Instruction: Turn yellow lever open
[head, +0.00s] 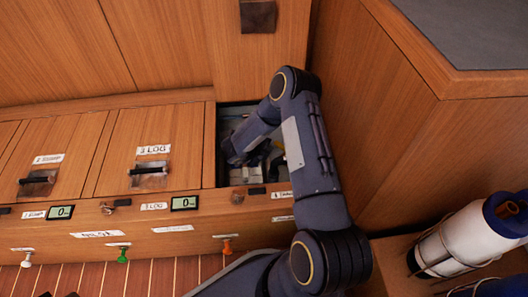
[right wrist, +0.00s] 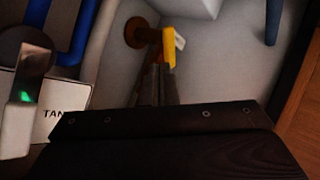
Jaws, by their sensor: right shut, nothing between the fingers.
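The yellow lever (right wrist: 169,47) shows in the right wrist view, on a brown round fitting (right wrist: 138,33) against a pale wall. My right gripper (right wrist: 157,88) is shut and empty, its fingers reaching toward the lever from below in the picture. I cannot tell whether the fingertips touch the lever. In the head view my right gripper (head: 243,150) is down inside the open compartment (head: 224,172), partly hidden by my own arm. The lever cannot be made out in the head view. My left gripper is not in view.
Wooden hatches labelled 3 LOG (head: 153,150) and another at left lie beside the opening. A tall wooden cabinet (head: 385,130) stands close on the right. In the wrist view, a blue pipe (right wrist: 77,32) and a white label (right wrist: 55,118) are at left.

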